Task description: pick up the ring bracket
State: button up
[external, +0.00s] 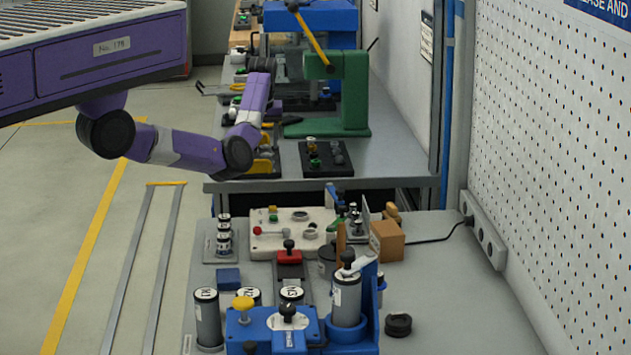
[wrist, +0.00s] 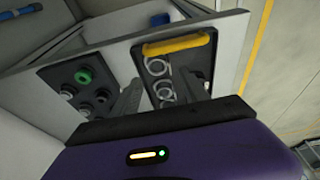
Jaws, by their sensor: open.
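In the wrist view, grey ring-shaped parts (wrist: 157,67) lie in a dark tray (wrist: 205,50) with a yellow bar (wrist: 177,45) across its far end. I take these rings to belong to the ring bracket, but its full outline is unclear. My gripper (wrist: 160,78) is open, its two fingers apart on either side of the rings in the picture, with nothing seen between them. The height of the fingers above the tray is hard to tell. In the external view my arm reaches over the far bench, and yellow parts (external: 262,166) show below it; the fingertips are not clear there.
A second dark tray (wrist: 52,72) with a green ring (wrist: 83,76) and round parts sits beside the first; it also shows in the external view (external: 340,168). A green press-like machine (external: 355,90) stands close by. The near bench is crowded with fixtures and cylinders.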

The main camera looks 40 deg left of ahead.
jog(key=shift+x, duration=3.8)
jog(key=shift+w, duration=0.1)
grip_shut()
